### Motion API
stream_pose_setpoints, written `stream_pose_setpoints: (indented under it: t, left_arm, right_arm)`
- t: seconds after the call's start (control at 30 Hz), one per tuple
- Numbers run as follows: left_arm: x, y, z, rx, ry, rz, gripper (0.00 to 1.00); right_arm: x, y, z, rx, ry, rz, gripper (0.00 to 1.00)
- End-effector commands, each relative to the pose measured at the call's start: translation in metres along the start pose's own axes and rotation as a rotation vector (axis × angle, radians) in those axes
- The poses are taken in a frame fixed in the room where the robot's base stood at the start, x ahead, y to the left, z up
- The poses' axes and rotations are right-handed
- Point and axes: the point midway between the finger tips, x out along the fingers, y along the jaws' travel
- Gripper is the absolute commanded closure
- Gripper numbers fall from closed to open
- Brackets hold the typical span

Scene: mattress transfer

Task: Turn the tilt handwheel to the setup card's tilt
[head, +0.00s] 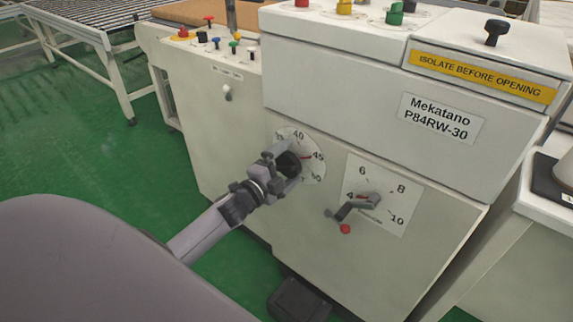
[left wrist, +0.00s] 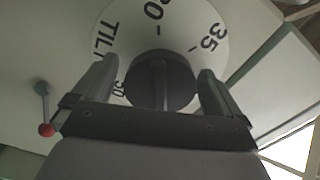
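The tilt dial (head: 300,141) is a pale round plate on the white machine's front, with numbers around 40, 45 and 50 showing in the head view. A red pointer mark lies near 45. Its dark round handwheel knob shows in the left wrist view (left wrist: 160,82), with "TILT" and 35 on the dial (left wrist: 205,20) behind it. My left gripper (head: 284,164) is at the knob, and its fingers (left wrist: 159,80) stand on either side of it. They look open, with narrow gaps beside the knob. I see no setup card. My right gripper is out of view.
A second dial (head: 390,205) marked 4 to 10 has a crank with a red knob (head: 345,229) to the right. Several coloured buttons top the machine (head: 450,165). A roller conveyor (head: 90,15) stands at the back left. Green floor (head: 60,140) is clear at left.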

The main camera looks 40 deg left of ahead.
Motion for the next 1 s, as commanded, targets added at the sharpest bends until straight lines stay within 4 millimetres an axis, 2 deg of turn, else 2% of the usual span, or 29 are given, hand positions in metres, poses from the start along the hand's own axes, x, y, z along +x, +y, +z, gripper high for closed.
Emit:
stream_pose_setpoints:
  t: [0.17,0.6,0.8,1.0]
  left_arm:
    - [-0.007,0.000,0.000,0.000,0.000,0.000,0.00]
    - [-0.060,0.000,0.000,0.000,0.000,0.001,0.00]
    - [-0.071,0.000,0.000,0.000,0.000,0.000,0.00]
    - [-0.072,0.000,0.000,0.000,0.000,0.000,0.00]
  right_arm:
    - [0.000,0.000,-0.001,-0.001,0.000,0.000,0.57]
    - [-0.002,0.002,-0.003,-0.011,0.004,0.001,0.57]
    - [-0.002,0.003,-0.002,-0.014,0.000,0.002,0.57]
    - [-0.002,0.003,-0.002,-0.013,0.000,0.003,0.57]
